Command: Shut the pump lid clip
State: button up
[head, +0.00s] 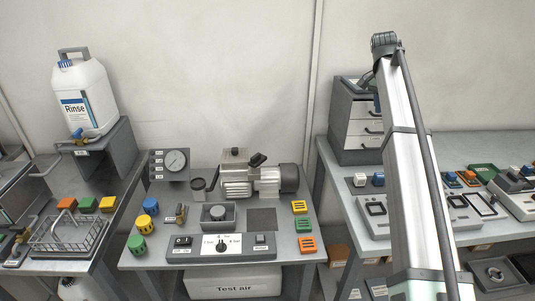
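The pump (238,183) is a silver finned body with a dark motor end on its right, standing at the back of the middle bench. My arm rises at the right of the head view, well to the right of the pump. I cannot make out my gripper or its fingers.
Yellow, blue and green knobs stand left; orange and yellow blocks stand right. A Rinse jug (84,98) stands on the left stand, and grey drawers (356,125) on the right bench.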

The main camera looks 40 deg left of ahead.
jog(key=s+a+n+g+y, duration=0.1)
jog(key=s+a+n, duration=0.1)
jog(key=s+a, duration=1.35)
jog(key=n+g+y, duration=0.1)
send_near(255, 156)
notch_tip(255, 156, down, 9)
jog(key=shift+w+r, duration=0.1)
jog(key=shift+w, duration=0.1)
jog(key=shift+c, duration=0.3)
grip_shut()
